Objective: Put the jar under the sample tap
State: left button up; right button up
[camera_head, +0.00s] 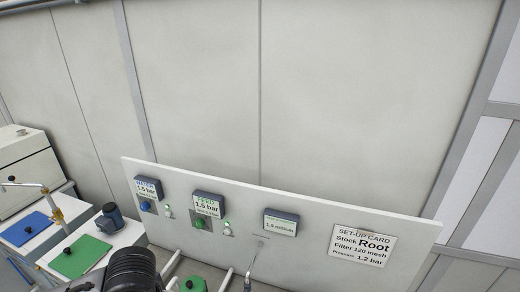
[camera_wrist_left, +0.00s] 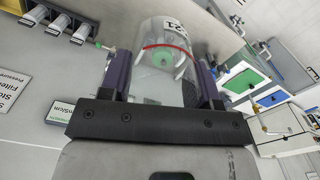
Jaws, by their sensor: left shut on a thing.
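In the left wrist view a clear jar (camera_wrist_left: 165,88) with a red line around it and a label reading 21 sits between the two fingers of my left gripper (camera_wrist_left: 160,75). The gripper is shut on the jar's sides. A green round shape shows through the jar; I cannot tell whether it is inside or behind. In the head view a thin metal pipe (camera_head: 253,262) comes down from the panel near its lower edge; I cannot tell if it is the sample tap. The jar and my left gripper do not show clearly there. My right gripper is in neither view.
A pale panel (camera_head: 320,225) carries several small displays and a set-up card (camera_head: 363,246). White units with a blue lid (camera_head: 30,228) and a green lid (camera_head: 80,258) stand at the left. A wall closes off the back.

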pick_arm(q)
jog(key=s+r+p, duration=0.1)
jog(key=r, duration=0.1)
jog(key=s+r+p, duration=0.1)
jog(key=s+p, duration=0.1)
jog(key=shift+s+a+r, duration=0.1)
jog(key=shift+r, duration=0.25)
jog(key=shift+s+r+p, duration=0.3)
jog(key=shift+s+p, duration=0.2)
jog(key=shift+s, duration=0.05)
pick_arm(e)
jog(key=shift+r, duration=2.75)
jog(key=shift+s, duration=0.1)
